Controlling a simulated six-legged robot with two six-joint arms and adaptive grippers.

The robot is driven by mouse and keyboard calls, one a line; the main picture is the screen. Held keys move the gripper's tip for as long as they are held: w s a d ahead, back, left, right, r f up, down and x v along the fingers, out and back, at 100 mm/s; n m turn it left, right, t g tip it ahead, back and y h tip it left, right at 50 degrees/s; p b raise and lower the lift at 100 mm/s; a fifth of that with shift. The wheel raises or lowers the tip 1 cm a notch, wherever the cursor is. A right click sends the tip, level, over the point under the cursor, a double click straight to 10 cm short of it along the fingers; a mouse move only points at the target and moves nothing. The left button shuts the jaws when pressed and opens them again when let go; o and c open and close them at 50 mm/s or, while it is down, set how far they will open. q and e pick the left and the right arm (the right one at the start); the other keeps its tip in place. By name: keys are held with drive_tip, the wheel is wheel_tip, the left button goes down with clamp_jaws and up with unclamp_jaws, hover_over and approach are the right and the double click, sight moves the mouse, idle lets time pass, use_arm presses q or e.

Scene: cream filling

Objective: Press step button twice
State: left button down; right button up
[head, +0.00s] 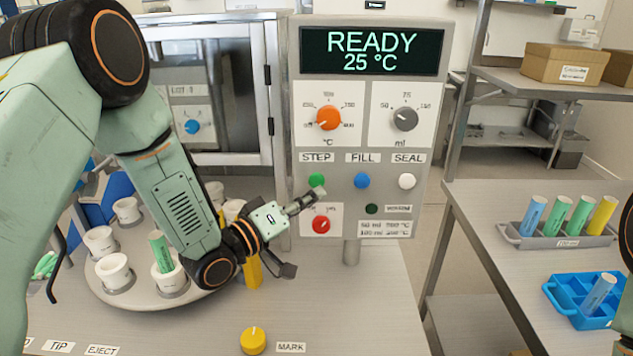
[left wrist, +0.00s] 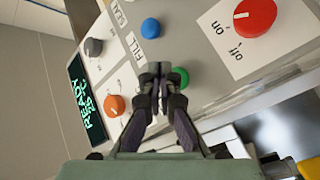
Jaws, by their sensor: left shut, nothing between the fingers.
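The green step button (head: 316,180) sits under the STEP label on the grey control panel (head: 345,190). It also shows in the left wrist view (left wrist: 180,77), partly hidden behind my fingertips. My left gripper (head: 318,194) is shut and empty, its tips just in front of and below the step button in the head view. I cannot tell if the tips touch it. The panel display (head: 371,52) reads READY, 25 °C. My right gripper is not in view; only a dark bit of my arm shows at the right edge.
The blue fill button (head: 362,181), white seal button (head: 407,181) and red on/off knob (head: 321,224) are close by. A round carousel (head: 130,297) with white cups stands left. A yellow mark button (head: 253,340) is in front. A tube rack (head: 556,240) and blue tray (head: 563,306) lie right.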

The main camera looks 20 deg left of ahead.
use_arm(q)
drive_tip(key=s, duration=0.2)
drive_tip(key=s+d, duration=0.1)
drive_tip(key=shift+s, duration=0.4)
drive_tip(key=s+f+g+y, duration=0.2)
drive_tip(key=s+f, duration=0.2)
drive_tip(key=f, duration=0.3)
drive_tip(key=s+a+f+g+y, duration=0.1)
drive_tip(key=s+f+g+y, duration=0.1)
drive_tip(key=f, duration=0.5)
drive_tip(key=s+a+f+m+g+y, duration=0.1)
drive_tip(key=s+f+g+y, duration=0.1)
drive_tip(key=s+f, duration=0.5)
drive_tip(key=shift+f+g, duration=0.2)
drive_tip(key=shift+g, duration=0.6)
drive_tip(key=s+a+f+m+g+y, duration=0.15)
drive_tip(key=s+f+g, duration=0.3)
drive_tip(key=s, duration=0.75)
drive_tip(key=s+a+f+m+g+y, duration=0.1)
drive_tip(key=s+a+f+g+y, duration=0.25)
drive_tip(key=s, duration=0.85)
wheel_tip(320, 180, down, 16)
drive_tip(key=w+h+b, duration=0.1)
drive_tip(key=b, duration=1.4)
drive_tip(key=shift+d+r+g+h, duration=0.15)
drive_tip(key=shift+d+g+h, duration=0.15)
drive_tip(key=shift+d, duration=0.15)
